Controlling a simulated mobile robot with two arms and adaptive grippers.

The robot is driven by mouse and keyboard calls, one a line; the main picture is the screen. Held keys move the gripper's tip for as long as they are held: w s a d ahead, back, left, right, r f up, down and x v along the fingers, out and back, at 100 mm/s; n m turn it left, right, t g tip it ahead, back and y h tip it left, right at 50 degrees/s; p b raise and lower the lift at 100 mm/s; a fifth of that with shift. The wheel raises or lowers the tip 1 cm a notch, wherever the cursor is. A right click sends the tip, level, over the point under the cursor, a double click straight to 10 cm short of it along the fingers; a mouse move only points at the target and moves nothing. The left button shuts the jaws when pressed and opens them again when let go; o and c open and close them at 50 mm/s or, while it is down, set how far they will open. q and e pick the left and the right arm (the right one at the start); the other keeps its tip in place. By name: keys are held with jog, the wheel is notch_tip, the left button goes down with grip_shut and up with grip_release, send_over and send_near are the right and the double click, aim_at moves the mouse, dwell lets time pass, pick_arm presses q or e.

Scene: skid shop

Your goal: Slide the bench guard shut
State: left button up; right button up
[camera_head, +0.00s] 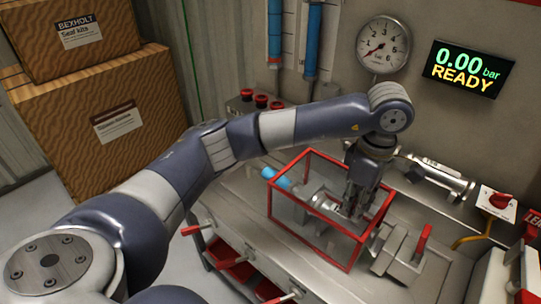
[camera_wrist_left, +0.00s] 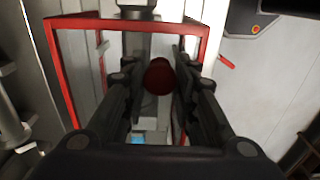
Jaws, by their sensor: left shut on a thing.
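The bench guard (camera_head: 298,231), a clear box with a red frame, stands on the grey bench (camera_head: 285,259). My left gripper (camera_head: 355,207) reaches down at the guard's right end. In the left wrist view, its fingers close on a dark red round knob (camera_wrist_left: 159,76), with the guard's red frame (camera_wrist_left: 60,75) around and behind them. My right gripper is in neither view.
A metal vise-like block (camera_head: 398,255) with a red lever sits right of the guard. A metal cylinder (camera_head: 437,176) lies behind it. A wall display (camera_head: 468,69) reads 0.00 bar READY. Stacked boxes (camera_head: 100,120) stand left.

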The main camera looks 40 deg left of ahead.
pick_arm(q)
jog(key=shift+d, duration=0.15)
jog(key=shift+s+d+b, duration=0.15)
jog(key=shift+d+b, duration=0.3)
jog(key=shift+d, duration=1.15)
jog(key=shift+s+d, duration=0.1)
jog(key=shift+d, duration=1.1)
jog(key=o, duration=0.9)
jog(key=shift+r, duration=0.15)
notch_tip(320, 180, up, 7)
jog(key=p, duration=0.3)
send_over(368, 224)
jog(key=d, duration=0.2)
jog(key=shift+s+r, duration=0.1)
